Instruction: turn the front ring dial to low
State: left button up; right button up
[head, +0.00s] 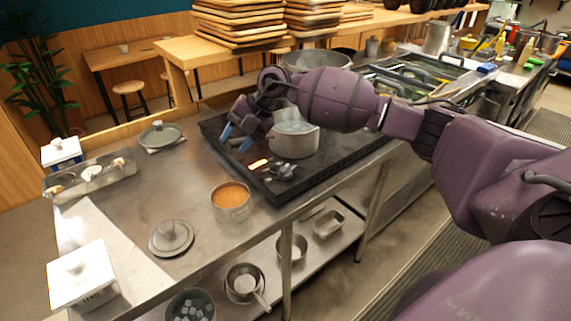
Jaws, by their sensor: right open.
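The black stove (318,176) stands on the steel counter. Small dark and silver dials (284,171) sit close together on its near left part, next to a glowing orange strip (258,164). I cannot read their markings or tell their setting. My right arm reaches in from the right over the stove. My right gripper (234,140) points down with its blue fingertips apart and empty. It is above the stove's left side, behind and left of the dials, apart from them. A grey pot (293,140) stands on the stove beside the gripper. My left gripper is out of view.
A pan of orange-brown food (231,199) stands left of the dials on the counter. Pot lids (171,238) and a white lidded box (82,277) are farther left. A large metal bowl (316,61) is behind the arm. Counter between lids and stove is mostly free.

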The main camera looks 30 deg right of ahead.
aim_at(285, 167)
jog(key=s+d+f+m+g+h, duration=0.1)
jog(key=d+m+h, duration=0.25)
jog(key=d, duration=0.25)
jog(key=s+d+f+m+g+h, duration=0.1)
jog(key=d+m+g+h, duration=0.1)
jog(key=d+h, duration=0.35)
jog(key=shift+y, duration=0.9)
jog(key=f, duration=0.7)
jog(key=d+f, duration=0.1)
jog(key=f, duration=0.2)
jog(key=shift+f, duration=0.15)
grip_shut()
